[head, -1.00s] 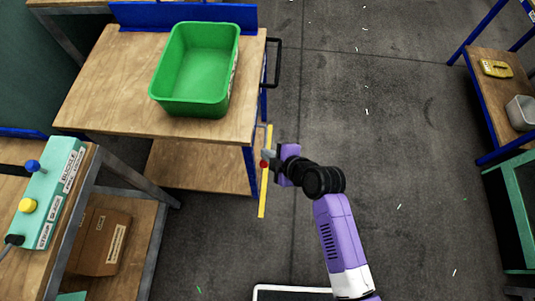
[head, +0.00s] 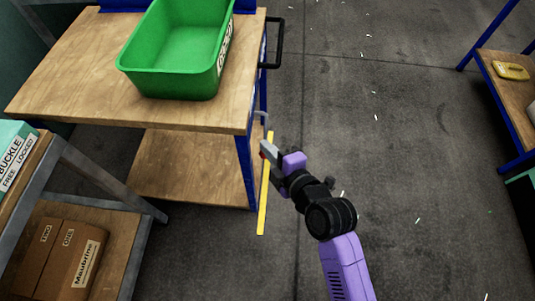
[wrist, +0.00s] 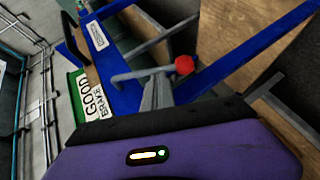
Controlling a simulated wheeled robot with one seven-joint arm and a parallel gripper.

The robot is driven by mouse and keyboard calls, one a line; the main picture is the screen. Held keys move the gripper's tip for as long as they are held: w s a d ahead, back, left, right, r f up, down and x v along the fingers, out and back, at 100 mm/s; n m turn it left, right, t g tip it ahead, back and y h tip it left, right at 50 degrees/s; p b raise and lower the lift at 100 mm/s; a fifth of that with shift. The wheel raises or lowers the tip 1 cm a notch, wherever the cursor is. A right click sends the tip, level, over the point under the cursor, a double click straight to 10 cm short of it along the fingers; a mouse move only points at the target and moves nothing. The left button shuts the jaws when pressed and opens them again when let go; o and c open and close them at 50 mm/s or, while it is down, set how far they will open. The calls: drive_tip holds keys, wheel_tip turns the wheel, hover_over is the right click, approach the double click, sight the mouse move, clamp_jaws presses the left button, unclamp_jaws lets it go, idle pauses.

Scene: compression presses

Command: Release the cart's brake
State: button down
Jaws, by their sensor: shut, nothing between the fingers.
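The cart (head: 185,112) has a wooden top, a lower shelf, blue legs and a black handle (head: 278,45) at its right end. A grey brake lever (wrist: 145,73) with a red knob (wrist: 183,65) shows in the wrist view, in front of a blue cart leg. The red knob (head: 263,155) is small and partly covered in the head view. My gripper (head: 268,150) is shut and empty beside the cart's right leg. In the wrist view its fingertips (wrist: 157,92) overlap the lever near the knob; I cannot tell whether they touch it.
A green bin (head: 124,76) stands on the cart top. A yellow floor strip (head: 264,195) lies under my gripper. A bench (head: 112,190) with a cardboard box is at lower left. Another bench (head: 510,95) stands at far right. The floor between is mostly clear.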

drive_tip(key=shift+w+f+n+t+y+b, duration=0.15)
drive_tip(key=shift+w+f+n+t+b, duration=0.3)
drive_tip(key=shift+b, duration=1.95)
drive_tip(key=shift+w+f+n+t+y+b, duration=0.2)
drive_tip(key=shift+f+t+b, duration=0.45)
drive_tip(key=shift+b, duration=1.75)
drive_tip(key=w+b, duration=0.1)
drive_tip(key=b, duration=0.5)
drive_tip(key=shift+f+n+t+y, duration=0.25)
drive_tip(key=shift+f+t+y, duration=0.1)
drive_tip(key=shift+t, duration=0.05)
drive_tip(key=b, duration=0.4)
drive_tip(key=shift+w+n+t, duration=0.3)
drive_tip(key=shift+w+t, duration=0.1)
drive_tip(key=shift+w+d+r+y+b, duration=0.2)
drive_tip(key=shift+r+y+b, duration=0.1)
drive_tip(key=shift+b, duration=0.55)
drive_tip(key=shift+a, duration=0.1)
